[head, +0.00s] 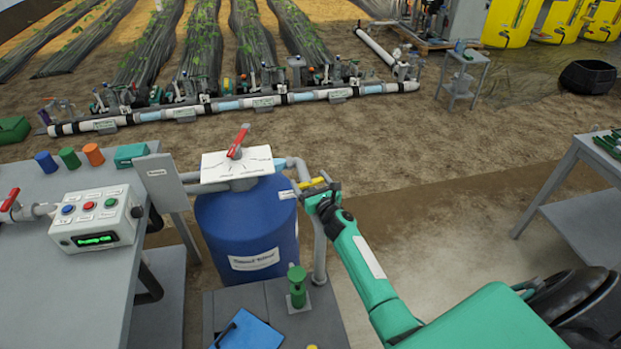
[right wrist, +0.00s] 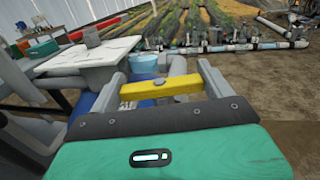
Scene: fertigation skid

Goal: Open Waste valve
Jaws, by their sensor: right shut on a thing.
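The yellow lever (head: 311,183) of a valve sits on the grey pipe to the right of the blue filter tank (head: 248,222). A small white label (head: 287,195) is beside it, too small to read. My right gripper (head: 321,184) reaches in from the lower right and is shut on the yellow lever. In the right wrist view the lever (right wrist: 157,89) lies crosswise between the two grey fingers. The valve body beneath is partly hidden by the fingers. My left gripper is not in view.
A red-handled multiport valve (head: 237,142) with a white dial plate (head: 222,163) tops the tank. A control box (head: 97,218) stands on the grey bench at left. A green capped fitting (head: 297,286) is on the skid below. Bare soil lies behind.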

